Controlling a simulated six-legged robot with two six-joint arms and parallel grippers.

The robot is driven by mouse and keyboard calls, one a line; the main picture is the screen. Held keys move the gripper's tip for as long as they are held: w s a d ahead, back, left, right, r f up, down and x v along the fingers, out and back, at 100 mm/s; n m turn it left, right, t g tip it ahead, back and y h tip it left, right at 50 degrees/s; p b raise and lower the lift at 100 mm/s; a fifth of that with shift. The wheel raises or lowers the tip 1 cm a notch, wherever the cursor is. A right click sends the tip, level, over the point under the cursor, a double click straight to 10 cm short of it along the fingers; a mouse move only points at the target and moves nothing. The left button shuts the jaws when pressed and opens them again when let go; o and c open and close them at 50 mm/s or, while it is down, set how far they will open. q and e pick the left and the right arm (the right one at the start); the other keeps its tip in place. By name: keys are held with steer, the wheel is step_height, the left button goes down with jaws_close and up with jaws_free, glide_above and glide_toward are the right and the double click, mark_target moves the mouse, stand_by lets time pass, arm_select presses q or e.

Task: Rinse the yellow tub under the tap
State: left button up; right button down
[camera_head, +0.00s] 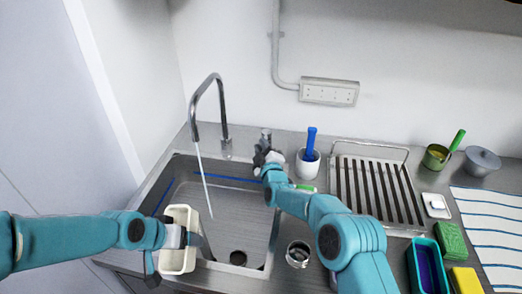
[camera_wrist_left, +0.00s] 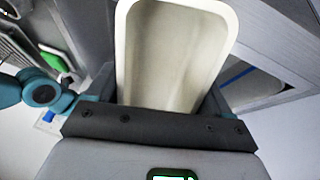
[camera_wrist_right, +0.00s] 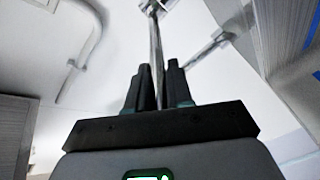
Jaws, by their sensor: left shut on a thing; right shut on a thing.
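The pale cream-yellow tub (camera_head: 178,262) is in my left gripper (camera_head: 184,237), over the left front part of the sink (camera_head: 240,222). In the left wrist view, the tub (camera_wrist_left: 175,55) shows its empty-looking inside. The tap (camera_head: 218,90) arches over the sink, and a thin water stream (camera_head: 204,180) falls from its spout into the basin. The tub is left of the stream and apart from it. My right gripper (camera_head: 266,156) is behind the sink, shut on the tap's lever (camera_head: 265,136). In the right wrist view, a thin metal rod (camera_wrist_right: 157,60) stands between the fingers.
A white cup with a blue-handled brush (camera_head: 308,160), a drying rack (camera_head: 375,190) and a metal ring-shaped item (camera_head: 298,254) are right of the sink. Farther right are a green sponge (camera_head: 452,241), a yellow sponge (camera_head: 465,281) and a striped cloth (camera_head: 492,225). A wall is at left.

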steer(key=shift+r, duration=0.1)
steer(key=c, duration=1.1)
jaws_free()
arm_select(q)
steer(key=shift+r, duration=0.1)
steer(key=shift+r+p, duration=0.35)
steer(key=shift+p, duration=0.05)
arm_select(e)
steer(key=shift+s+d, duration=0.15)
steer(key=shift+s, duration=0.5)
arm_select(q)
steer(key=shift+r, duration=0.2)
arm_select(e)
steer(key=v, duration=1)
steer(key=shift+s, duration=0.35)
